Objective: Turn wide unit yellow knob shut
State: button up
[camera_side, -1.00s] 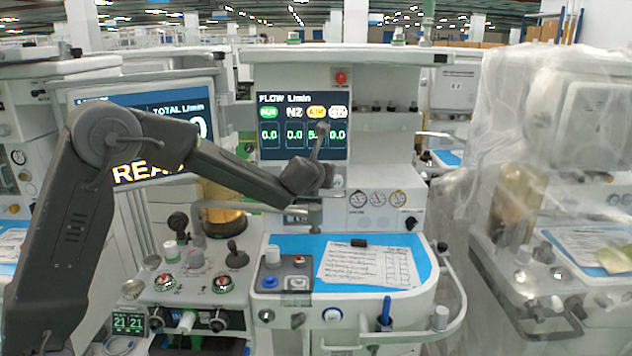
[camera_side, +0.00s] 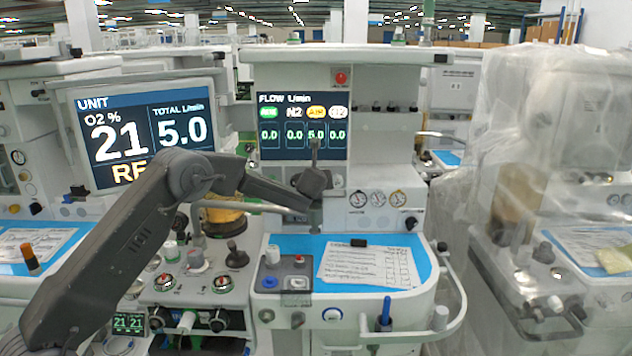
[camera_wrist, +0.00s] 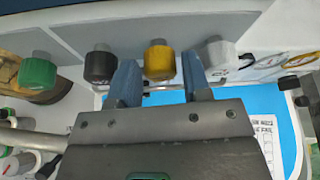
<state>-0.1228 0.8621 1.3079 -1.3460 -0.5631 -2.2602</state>
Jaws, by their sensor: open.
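In the wrist view, the yellow knob (camera_wrist: 160,61) sits on a pale panel in a row of knobs, between my gripper's (camera_wrist: 160,68) two blue-grey fingers. One finger lies to its left and one to its right, with a small gap on each side. My gripper is open. I cannot tell whether the fingertips reach as deep as the knob. In the side view, my gripper stands before the wide unit, below its flow screen (camera_side: 303,126), and hides the yellow knob there. The flow screen reads 5.0 under the yellow AIR label and 0.0 in the other columns.
A black knob (camera_wrist: 101,66) is close to the left finger and a grey-white knob (camera_wrist: 219,53) close to the right one. A green knob (camera_wrist: 38,75) is farther left. Below is a blue work surface (camera_side: 290,246) with a paper sheet (camera_side: 368,264).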

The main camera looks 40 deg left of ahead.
jog(key=shift+w+a+f, duration=0.3)
jog(key=shift+w+a, duration=0.15)
jog(key=c, duration=0.6)
jog(key=shift+c, duration=0.2)
jog(key=m+g+y, duration=0.1)
jog(key=m, duration=0.1)
jog(key=shift+w+d+m, duration=0.1)
jog(key=shift+d+m, duration=0.05)
jog(key=shift+m, duration=0.15)
jog(key=shift+m+g+y, duration=0.6)
jog(key=shift+m+y, duration=0.3)
jog(key=shift+m, duration=0.4)
jog(key=shift+w, duration=0.1)
